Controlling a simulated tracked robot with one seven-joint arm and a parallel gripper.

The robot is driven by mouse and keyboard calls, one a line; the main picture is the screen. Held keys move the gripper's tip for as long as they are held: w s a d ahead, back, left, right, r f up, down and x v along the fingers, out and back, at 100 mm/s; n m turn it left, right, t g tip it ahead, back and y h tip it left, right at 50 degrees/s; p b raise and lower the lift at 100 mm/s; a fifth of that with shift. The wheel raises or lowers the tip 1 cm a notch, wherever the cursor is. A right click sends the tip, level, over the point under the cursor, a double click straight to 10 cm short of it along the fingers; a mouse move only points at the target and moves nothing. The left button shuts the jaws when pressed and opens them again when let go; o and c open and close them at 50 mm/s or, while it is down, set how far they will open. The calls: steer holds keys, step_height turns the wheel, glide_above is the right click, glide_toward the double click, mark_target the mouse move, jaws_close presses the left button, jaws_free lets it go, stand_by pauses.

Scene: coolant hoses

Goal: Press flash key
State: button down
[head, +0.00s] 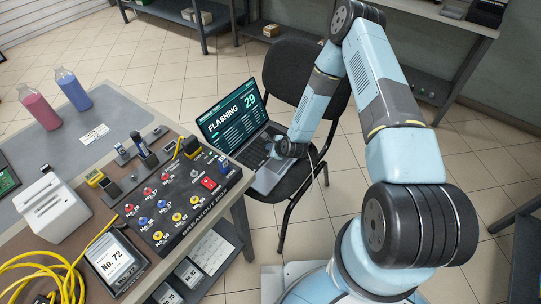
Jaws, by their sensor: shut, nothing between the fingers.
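A laptop (252,140) stands open on the seat of a black chair (293,72). Its screen (229,117) reads "FLASHING" with the number 29 on a dark green display. My gripper (275,151) is low over the right part of the laptop's keyboard, shut and empty. Its fingertips are small and partly hidden by my wrist. I cannot tell whether they touch a key. The flash key itself cannot be made out.
Left of the chair is a workbench with a black breakout box (180,205), yellow cable (45,268), white printer (50,207) and pink (40,107) and blue (73,90) bottles. The box's corner is close to the laptop. Shelving stands behind.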

steer(key=shift+r, duration=1.85)
